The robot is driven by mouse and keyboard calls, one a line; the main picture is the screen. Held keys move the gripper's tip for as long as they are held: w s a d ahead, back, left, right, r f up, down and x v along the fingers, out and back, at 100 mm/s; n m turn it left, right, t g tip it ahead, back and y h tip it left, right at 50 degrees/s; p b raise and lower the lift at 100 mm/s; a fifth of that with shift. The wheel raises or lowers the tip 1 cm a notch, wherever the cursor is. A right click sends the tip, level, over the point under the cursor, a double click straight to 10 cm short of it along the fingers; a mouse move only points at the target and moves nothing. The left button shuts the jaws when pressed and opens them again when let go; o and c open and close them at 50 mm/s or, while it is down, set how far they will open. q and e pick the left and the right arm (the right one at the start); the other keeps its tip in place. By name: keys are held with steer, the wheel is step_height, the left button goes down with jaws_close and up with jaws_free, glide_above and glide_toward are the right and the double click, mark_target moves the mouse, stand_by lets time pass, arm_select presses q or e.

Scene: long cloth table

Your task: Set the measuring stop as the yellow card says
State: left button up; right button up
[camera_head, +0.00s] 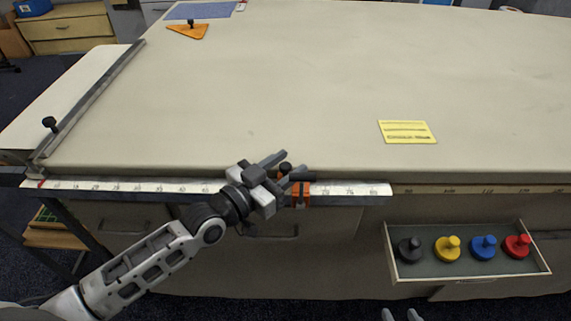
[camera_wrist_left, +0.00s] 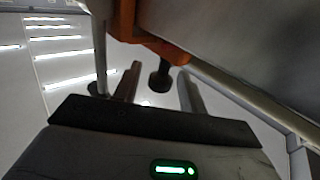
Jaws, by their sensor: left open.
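The measuring stop (camera_head: 302,190) is an orange clamp on the white ruler (camera_head: 120,186) along the table's front edge, just left of the printed 70s. My left gripper (camera_head: 284,166) is open at the stop, its fingers partly hiding it. In the left wrist view the orange stop (camera_wrist_left: 150,40) has a dark knob (camera_wrist_left: 160,76) between the spread fingers, with no clear grip. The yellow card (camera_head: 407,132) lies flat on the table; its lines are too small to read. My right gripper (camera_head: 401,315) shows only two separated tips at the bottom edge.
An open drawer (camera_head: 468,275) at right holds black, yellow, blue and red knobs. A metal fence bar (camera_head: 95,95) with a dark knob runs along the left. An orange triangle (camera_head: 188,31) and blue mat (camera_head: 205,10) lie at the back. The table's middle is clear.

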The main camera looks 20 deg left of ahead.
arm_select(q)
steer(key=shift+c, duration=0.3)
jaws_close()
steer(key=shift+a, duration=0.2)
steer(key=s+a, duration=0.1)
steer(key=a, duration=0.3)
steer(key=s+a, duration=0.1)
steer(key=a, duration=0.4)
steer(key=s+a+b, duration=0.1)
steer(key=s+a, duration=0.1)
steer(key=a, duration=0.3)
steer(key=shift+s, duration=0.1)
steer(key=shift+o, duration=0.3)
jaws_free()
